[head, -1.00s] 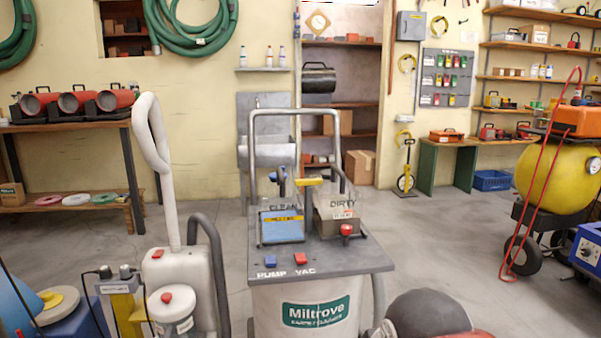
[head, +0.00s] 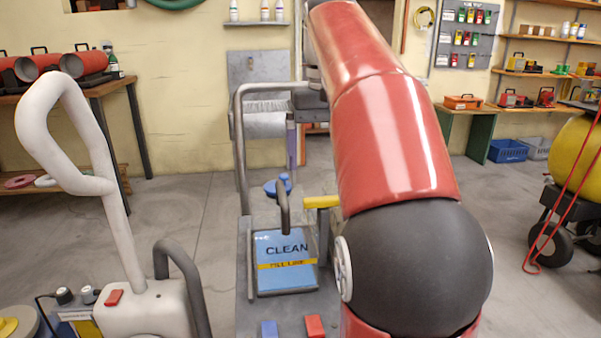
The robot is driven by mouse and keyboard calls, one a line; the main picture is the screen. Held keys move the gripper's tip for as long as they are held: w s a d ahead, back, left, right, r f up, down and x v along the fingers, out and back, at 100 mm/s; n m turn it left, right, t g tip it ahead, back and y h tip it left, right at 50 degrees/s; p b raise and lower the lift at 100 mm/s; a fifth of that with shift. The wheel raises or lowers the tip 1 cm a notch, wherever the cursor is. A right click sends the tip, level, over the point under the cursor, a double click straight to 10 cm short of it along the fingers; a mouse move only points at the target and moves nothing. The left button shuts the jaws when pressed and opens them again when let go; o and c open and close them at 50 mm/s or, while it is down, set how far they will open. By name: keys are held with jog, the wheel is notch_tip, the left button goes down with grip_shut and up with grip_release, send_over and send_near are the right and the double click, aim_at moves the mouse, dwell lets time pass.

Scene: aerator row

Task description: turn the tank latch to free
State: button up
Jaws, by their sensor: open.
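The yellow latch (head: 320,202) lies across the top of the machine between the tanks, and my arm hides its right end. The blue CLEAN tank (head: 287,276) has a dark carry handle (head: 283,212) and a blue cap (head: 277,187). The DIRTY tank is hidden behind my arm. My gripper (head: 296,165) hangs pointing down, above and slightly left of the latch in the picture, apart from it. It is open, with nothing seen between its fingers; the wrist partly hides it.
The machine's grey push bar (head: 240,135) rises close to my gripper. Blue (head: 269,329) and red (head: 314,326) switches sit at the deck's front. A white upright machine (head: 150,305) with a tall handle stands left. A yellow tank (head: 575,165) on wheels stands right. Floor between is clear.

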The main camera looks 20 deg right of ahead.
aim_at(324, 198)
jog(key=shift+w+d, duration=0.1)
jog(key=shift+w, duration=0.2)
notch_tip(324, 198, down, 8)
jog(key=b, duration=0.2)
jog(key=shift+s+r+b, duration=0.15)
jog(key=shift+r+b, duration=0.05)
jog(key=shift+b, duration=0.2)
jog(key=c, duration=1)
